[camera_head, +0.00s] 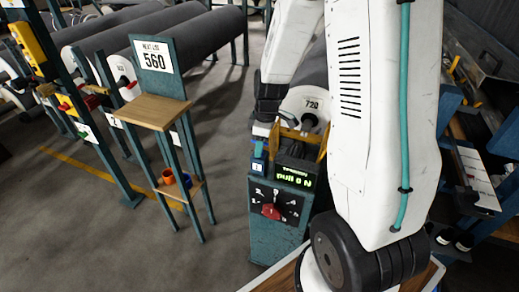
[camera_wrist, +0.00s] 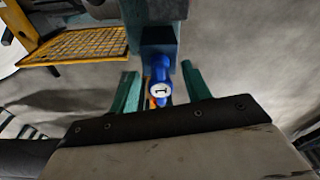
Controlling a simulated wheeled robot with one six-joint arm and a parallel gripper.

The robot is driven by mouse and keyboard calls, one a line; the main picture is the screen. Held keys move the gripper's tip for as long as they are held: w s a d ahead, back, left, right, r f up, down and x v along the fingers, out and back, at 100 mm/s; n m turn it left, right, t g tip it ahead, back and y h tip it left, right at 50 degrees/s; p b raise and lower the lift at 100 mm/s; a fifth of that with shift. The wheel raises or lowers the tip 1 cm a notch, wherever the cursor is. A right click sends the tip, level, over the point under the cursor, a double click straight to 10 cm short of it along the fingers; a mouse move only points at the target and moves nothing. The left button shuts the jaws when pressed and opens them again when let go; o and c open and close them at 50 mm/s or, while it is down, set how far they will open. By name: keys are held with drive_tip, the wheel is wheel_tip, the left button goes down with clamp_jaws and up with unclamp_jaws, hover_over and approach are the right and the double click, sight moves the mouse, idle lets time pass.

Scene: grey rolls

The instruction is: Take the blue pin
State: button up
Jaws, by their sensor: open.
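The blue pin (camera_wrist: 161,88) has a round white end marked "1". In the wrist view it stands out from a dark blue block (camera_wrist: 158,42), and a bit of orange shows beside it. My gripper (camera_wrist: 159,70) is open, with one teal finger on each side of the pin and a gap on both sides. In the head view my gripper (camera_head: 260,147) is over the top left of the teal control post (camera_head: 268,238), above a small blue piece (camera_head: 257,167) with a white label. I cannot tell the pin apart there.
The post has a green-lit display (camera_head: 294,178) and a red knob (camera_head: 271,211). A grey roll marked 720 (camera_head: 305,103) is behind it. A stand with a wooden top (camera_head: 155,110) and a 560 sign is at left. A yellow mesh guard (camera_wrist: 85,46) is close to my gripper.

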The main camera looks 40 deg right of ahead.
clamp_jaws()
drive_tip(key=shift+r, duration=0.1)
